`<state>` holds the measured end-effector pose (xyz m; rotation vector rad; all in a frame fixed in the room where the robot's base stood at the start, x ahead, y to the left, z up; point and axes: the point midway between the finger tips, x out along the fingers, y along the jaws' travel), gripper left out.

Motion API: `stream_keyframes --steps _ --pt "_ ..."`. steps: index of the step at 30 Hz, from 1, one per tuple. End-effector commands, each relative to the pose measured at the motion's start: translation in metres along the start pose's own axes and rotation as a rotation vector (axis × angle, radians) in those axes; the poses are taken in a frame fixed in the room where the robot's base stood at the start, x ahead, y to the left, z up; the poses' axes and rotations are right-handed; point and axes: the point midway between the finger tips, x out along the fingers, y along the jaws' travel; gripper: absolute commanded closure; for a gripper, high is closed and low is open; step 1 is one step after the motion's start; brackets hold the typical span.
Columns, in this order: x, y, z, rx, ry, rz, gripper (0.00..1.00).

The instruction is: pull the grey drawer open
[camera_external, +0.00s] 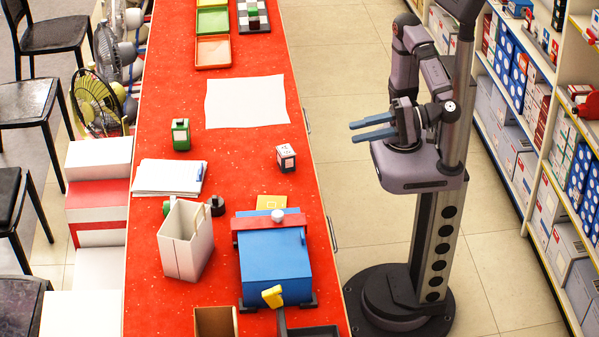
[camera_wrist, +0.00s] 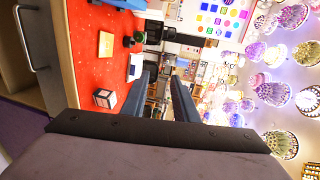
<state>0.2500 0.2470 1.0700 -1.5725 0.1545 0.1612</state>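My gripper (camera_external: 354,132) has two blue fingers, apart with nothing between them. It points left toward the red-topped counter, across a gap from its edge. The fingers also show in the wrist view (camera_wrist: 163,82). The counter's side carries two metal bar handles, an upper one (camera_external: 307,120) and a lower one (camera_external: 333,235). In the wrist view, a bar handle (camera_wrist: 29,40) sits on a greyish-brown front at the far left, well away from the fingers. The drawer fronts are mostly hidden in the external view, so I cannot tell which is the grey drawer.
The red counter (camera_external: 240,165) holds a small box (camera_external: 286,158), a blue box-shaped device (camera_external: 275,262), a white bin (camera_external: 186,240) and paper (camera_external: 245,102). Stocked shelves (camera_external: 540,130) stand at the right. Tiled floor (camera_external: 352,190) is clear between counter and arm.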

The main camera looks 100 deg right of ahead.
Motion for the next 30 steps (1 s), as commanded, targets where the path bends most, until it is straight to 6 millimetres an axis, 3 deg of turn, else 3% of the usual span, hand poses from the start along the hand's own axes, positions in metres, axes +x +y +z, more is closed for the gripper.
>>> stream_keyframes --steps 11,21,30 --pt "0.021 0.101 0.000 -0.009 0.005 0.000 0.73" --pt "0.044 0.210 -0.001 -0.010 0.006 0.001 0.73" --pt "0.061 0.296 0.000 -0.002 0.005 0.002 0.73"
